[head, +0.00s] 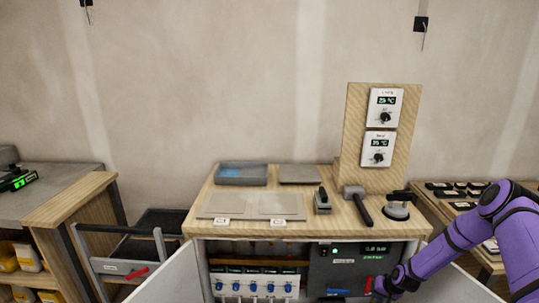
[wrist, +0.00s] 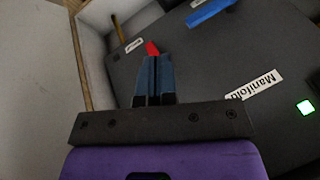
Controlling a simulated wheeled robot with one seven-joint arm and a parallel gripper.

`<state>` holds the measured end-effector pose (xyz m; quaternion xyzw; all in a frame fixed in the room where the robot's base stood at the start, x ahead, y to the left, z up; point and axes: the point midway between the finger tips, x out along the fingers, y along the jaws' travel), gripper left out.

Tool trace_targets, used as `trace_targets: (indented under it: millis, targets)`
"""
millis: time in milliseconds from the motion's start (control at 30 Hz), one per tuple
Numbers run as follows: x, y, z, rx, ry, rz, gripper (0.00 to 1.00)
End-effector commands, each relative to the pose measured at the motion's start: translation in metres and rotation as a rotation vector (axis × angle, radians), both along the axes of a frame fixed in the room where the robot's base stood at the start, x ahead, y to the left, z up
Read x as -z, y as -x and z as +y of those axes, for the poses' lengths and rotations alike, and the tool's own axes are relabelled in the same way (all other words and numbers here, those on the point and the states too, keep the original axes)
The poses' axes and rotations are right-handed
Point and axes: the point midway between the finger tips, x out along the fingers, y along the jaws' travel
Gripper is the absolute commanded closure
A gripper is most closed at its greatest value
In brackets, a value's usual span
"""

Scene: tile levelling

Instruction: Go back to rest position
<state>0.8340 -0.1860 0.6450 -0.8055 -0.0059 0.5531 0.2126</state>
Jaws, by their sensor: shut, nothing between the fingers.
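My gripper (wrist: 154,80) is shut and empty in the wrist view, its two fingers together. It points at a dark grey panel (wrist: 220,75) with a white "Manifold" label (wrist: 262,84) and a lit green square (wrist: 305,107). A red piece (wrist: 153,48) shows just beyond the fingertips; I cannot tell whether they touch it. A blue handle (wrist: 208,12) lies further off at the top. In the head view my purple arm reaches from the right edge to the front of the cabinet, low right of centre. The fingertips are hard to make out there.
The wooden worktop (head: 335,228) holds two flat tiles, a grey tray (head: 241,174), a mallet (head: 358,204) and a suction cup (head: 397,208). A board with two thermostats (head: 384,107) stands behind. Open white doors (head: 165,275) flank the cabinet. A cart (head: 125,262) stands left.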

Motion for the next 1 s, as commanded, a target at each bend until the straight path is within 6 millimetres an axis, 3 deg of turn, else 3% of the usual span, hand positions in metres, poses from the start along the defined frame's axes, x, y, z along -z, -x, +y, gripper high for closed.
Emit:
trace_targets:
  millis: [367,567,767,1000]
  targets:
    - [-0.037,-0.010,-0.003,-0.035,0.033,0.004,1.00]
    - [-0.071,-0.017,-0.005,-0.064,0.062,0.007,1.00]
    - [-0.125,-0.024,-0.006,-0.103,0.108,0.015,1.00]
    - [-0.218,-0.026,-0.001,-0.159,0.188,0.025,1.00]
